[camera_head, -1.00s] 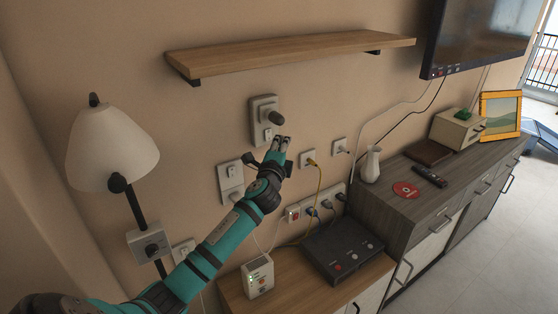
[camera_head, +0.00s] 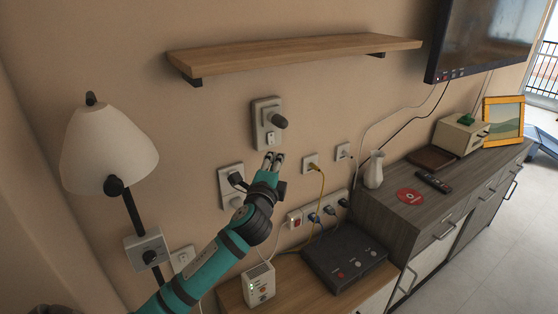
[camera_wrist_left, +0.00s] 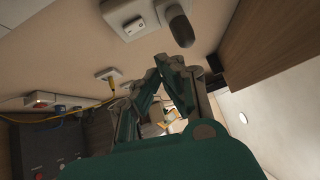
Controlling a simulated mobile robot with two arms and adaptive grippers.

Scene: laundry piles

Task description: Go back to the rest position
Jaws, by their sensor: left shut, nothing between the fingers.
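My left gripper (camera_head: 272,160) is shut and empty in the head view, raised in front of the wall. Its fingertips are just below the wall plate with a dark knob (camera_head: 279,121). In the left wrist view the closed fingers (camera_wrist_left: 168,62) meet at their tips, and the dark knob (camera_wrist_left: 180,26) shows above them. My right gripper is in neither view.
A wooden shelf (camera_head: 300,52) is above. A white lamp (camera_head: 107,150) stands at left. Below are a dark box (camera_head: 345,257), a white device (camera_head: 258,284) and cables. At right, a dresser (camera_head: 440,205) holds a vase (camera_head: 374,170), a remote (camera_head: 433,182) and a frame (camera_head: 503,121).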

